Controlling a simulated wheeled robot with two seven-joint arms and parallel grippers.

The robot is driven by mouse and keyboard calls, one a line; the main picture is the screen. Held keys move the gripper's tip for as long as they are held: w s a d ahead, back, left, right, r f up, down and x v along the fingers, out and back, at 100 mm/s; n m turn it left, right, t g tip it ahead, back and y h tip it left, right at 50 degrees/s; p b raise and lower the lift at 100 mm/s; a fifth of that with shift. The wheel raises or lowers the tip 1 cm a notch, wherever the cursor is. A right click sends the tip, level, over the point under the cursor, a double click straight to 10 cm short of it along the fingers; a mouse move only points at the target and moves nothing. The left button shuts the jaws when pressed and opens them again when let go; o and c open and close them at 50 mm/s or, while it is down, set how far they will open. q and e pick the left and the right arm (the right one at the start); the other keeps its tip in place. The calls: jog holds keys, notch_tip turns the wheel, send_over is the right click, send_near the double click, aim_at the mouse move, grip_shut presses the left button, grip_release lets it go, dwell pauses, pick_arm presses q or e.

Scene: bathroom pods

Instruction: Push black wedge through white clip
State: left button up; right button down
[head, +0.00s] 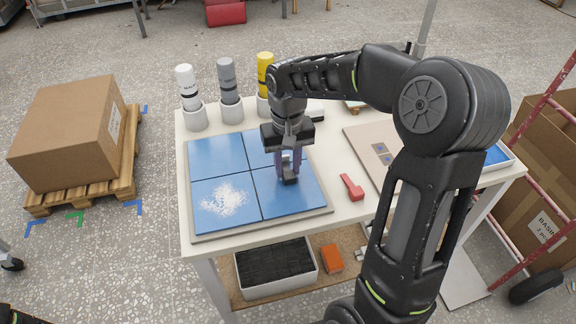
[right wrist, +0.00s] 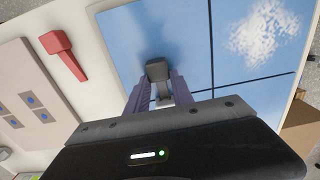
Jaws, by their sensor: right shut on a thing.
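My right gripper (head: 288,163) is over the right part of the blue tiled board (head: 219,151), fingers pointing down. It is shut on a dark grey-black wedge (head: 291,179), which sticks out below the fingertips near the seams between the tiles. The right wrist view shows the wedge (right wrist: 157,70) between the two purplish fingers (right wrist: 158,92), with its blunt end toward the tile. I cannot tell whether the wedge touches the board. I cannot make out a white clip; the fingers and wedge cover part of the seam. My left gripper is not in view.
A red tool (head: 352,187) lies right of the board, near a beige panel (head: 361,138) with small squares. White (head: 187,88), grey (head: 228,82) and yellow (head: 265,70) bottles stand behind. White powder (head: 223,199) lies on the front-left tile. A black-filled bin (head: 276,268) sits below.

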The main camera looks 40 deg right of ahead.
aim_at(284, 165)
jog(key=shift+w+d+p, duration=0.25)
jog(key=shift+w+p, duration=0.05)
jog(key=shift+w, duration=0.4)
jog(key=shift+w+d+p, duration=0.25)
jog(key=shift+w, duration=0.45)
dwell(0.5)
jog(key=c, duration=1)
grip_release()
jog(key=shift+c, duration=0.2)
jog(key=shift+o, duration=0.6)
jog(key=shift+o, duration=1.1)
jog(key=shift+r+p, duration=2.25)
jog(key=shift+r, duration=0.75)
